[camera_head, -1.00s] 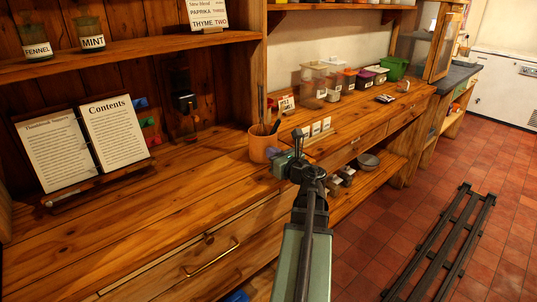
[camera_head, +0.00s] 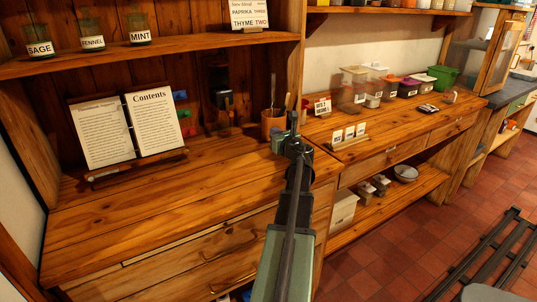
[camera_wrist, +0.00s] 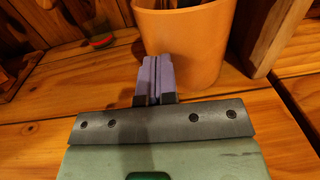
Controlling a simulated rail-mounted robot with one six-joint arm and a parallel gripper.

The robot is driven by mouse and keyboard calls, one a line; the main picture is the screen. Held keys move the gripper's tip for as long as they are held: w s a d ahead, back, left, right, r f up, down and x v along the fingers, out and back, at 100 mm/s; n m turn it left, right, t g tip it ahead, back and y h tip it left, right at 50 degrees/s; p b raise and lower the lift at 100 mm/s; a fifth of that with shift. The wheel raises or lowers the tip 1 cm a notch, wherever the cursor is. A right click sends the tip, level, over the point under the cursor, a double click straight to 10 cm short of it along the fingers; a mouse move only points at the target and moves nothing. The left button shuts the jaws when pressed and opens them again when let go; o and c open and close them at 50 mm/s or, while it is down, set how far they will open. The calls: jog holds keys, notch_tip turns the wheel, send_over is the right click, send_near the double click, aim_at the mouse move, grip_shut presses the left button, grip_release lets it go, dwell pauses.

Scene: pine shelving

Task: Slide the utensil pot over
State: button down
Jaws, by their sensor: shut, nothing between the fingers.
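The utensil pot (camera_head: 270,123) is an orange-tan cylinder holding several upright utensils. It stands on the pine counter, just left of the upright divider. My gripper (camera_head: 277,138) is low in front of the pot, its fingers hard to make out in the head view. In the wrist view the pot (camera_wrist: 195,40) fills the upper middle, its top cut off. My gripper's purple fingers (camera_wrist: 155,72) are shut together and empty. They overlap the pot's lower left side; I cannot tell whether they touch it.
The divider's foot (camera_wrist: 262,35) is close on the pot's right. An open recipe book (camera_head: 128,128) on a stand is to the left, with clear counter (camera_head: 190,190) between. A dark-topped dispenser (camera_head: 221,95) stands behind. White cards (camera_head: 348,134) stand right of the divider.

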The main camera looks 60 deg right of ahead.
jog(key=shift+x, duration=1.1)
jog(key=shift+w+d, duration=0.25)
jog(key=shift+d, duration=0.1)
jog(key=shift+s, duration=0.15)
